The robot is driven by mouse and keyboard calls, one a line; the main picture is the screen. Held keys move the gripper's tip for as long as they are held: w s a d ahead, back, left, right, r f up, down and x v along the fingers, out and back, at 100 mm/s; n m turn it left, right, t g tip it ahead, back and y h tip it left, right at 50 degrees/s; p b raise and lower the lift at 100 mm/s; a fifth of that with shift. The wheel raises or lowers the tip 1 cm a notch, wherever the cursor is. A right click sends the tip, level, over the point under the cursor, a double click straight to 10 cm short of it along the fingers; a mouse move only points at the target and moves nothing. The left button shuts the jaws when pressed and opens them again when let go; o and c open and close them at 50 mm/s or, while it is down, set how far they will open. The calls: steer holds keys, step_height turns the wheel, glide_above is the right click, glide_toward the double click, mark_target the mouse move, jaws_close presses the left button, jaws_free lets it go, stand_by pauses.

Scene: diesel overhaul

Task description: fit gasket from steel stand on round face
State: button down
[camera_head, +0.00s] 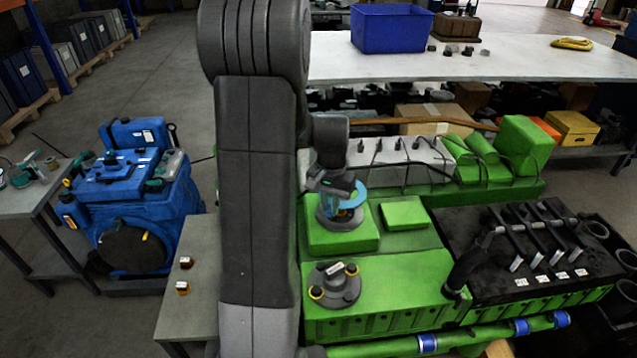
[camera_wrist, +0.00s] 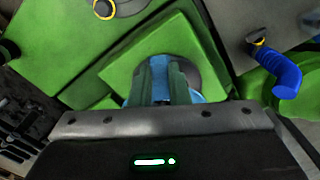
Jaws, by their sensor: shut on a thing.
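My gripper (camera_head: 340,188) is shut on a thin light-blue ring, the gasket (camera_head: 358,197). In the wrist view the blue gasket (camera_wrist: 159,78) shows between and beside the fingers (camera_wrist: 160,84). A grey round face (camera_head: 340,218) sits on a raised green block of the engine, right below the gripper. In the wrist view part of this round face (camera_wrist: 188,72) shows behind the fingers. The gasket is over the round face and tilted in the head view; I cannot tell whether they touch. A grey steel stand (camera_head: 200,310) is left of the engine, partly hidden by my arm.
A second round grey fitting (camera_head: 334,285) with yellow-ringed knobs stands on the green engine cover (camera_head: 400,285) in front. Two small yellow-and-dark parts (camera_head: 184,275) lie on the stand. A blue machine (camera_head: 133,205) is at left. A long bench (camera_head: 480,62) with a blue bin (camera_head: 391,28) is behind.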

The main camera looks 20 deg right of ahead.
steer(key=shift+w+f, duration=0.15)
steer(key=shift+w, duration=0.3)
steer(key=shift+s+f+b, duration=0.15)
steer(key=shift+f+b, duration=2.35)
steer(key=shift+f, duration=0.85)
steer(key=shift+f+b, duration=0.65)
steer(key=shift+f, duration=0.15)
steer(key=c, duration=1.3)
jaws_free()
step_height(320, 180, up, 14)
steer(key=shift+f, duration=0.1)
